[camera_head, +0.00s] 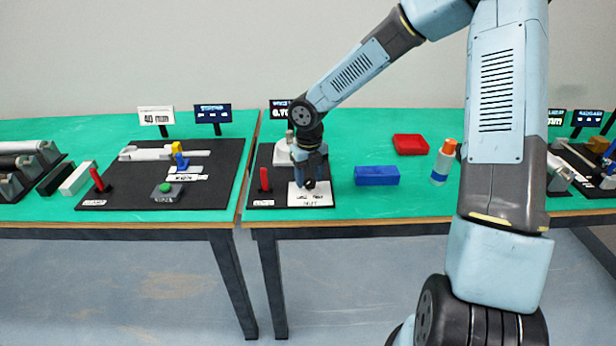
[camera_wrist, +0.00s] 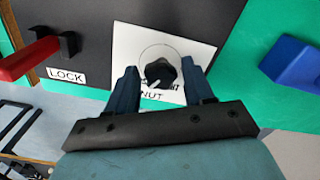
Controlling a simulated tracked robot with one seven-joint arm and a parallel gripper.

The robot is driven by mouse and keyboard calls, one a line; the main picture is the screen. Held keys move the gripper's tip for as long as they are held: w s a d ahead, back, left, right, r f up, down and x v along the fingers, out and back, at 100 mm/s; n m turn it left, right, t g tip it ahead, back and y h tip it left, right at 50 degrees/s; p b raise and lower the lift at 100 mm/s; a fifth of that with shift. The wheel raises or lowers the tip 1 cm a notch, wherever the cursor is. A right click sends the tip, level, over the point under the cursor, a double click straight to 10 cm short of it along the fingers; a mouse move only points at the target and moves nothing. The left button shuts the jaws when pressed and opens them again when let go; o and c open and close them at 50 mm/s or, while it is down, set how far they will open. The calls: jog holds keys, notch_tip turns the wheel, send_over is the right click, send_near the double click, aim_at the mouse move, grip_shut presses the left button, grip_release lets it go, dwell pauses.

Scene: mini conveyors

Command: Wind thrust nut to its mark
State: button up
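The thrust nut (camera_wrist: 160,72) is a black knob with a white pointer line, on a white plate (camera_wrist: 196,52) with a printed circle and the label NUT. In the wrist view the pointer is toward the lower left of the knob. My gripper (camera_wrist: 159,68) is open, with one finger on each side of the knob and a visible gap on both sides. In the head view my gripper (camera_head: 310,178) is low over the white plate (camera_head: 322,200) and mostly hides the knob. A dark display (camera_head: 279,104) behind is partly hidden by my arm, so its reading is cut off.
A red lever (camera_wrist: 28,60) labelled LOCK stands left of the plate, also in the head view (camera_head: 264,179). A blue block or bin (camera_head: 377,176) lies close on the right. A red tray (camera_head: 410,144) and an orange-capped bottle (camera_head: 444,162) stand farther right. The table's front edge is near.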

aim_at(310, 181)
jog(key=shift+o, duration=0.9)
jog(key=shift+s, duration=0.1)
notch_tip(310, 181, up, 14)
jog(key=shift+f, duration=0.15)
jog(key=s+d+r+n+t, duration=0.2)
jog(key=s+d+r+n, duration=0.3)
jog(key=s+n, duration=0.4)
jog(key=s+d+r+n+t, duration=0.1)
jog(key=s+d+r+n, duration=0.4)
jog(key=n, duration=0.7)
jog(key=s+d+r+n+t, duration=0.2)
jog(key=s+d+r+n, duration=0.3)
jog(key=s+d+n, duration=0.3)
jog(key=s+n, duration=0.2)
jog(key=s, duration=0.2)
jog(key=shift+s+d+r+t, duration=0.25)
jog(key=shift+s+d+t, duration=0.05)
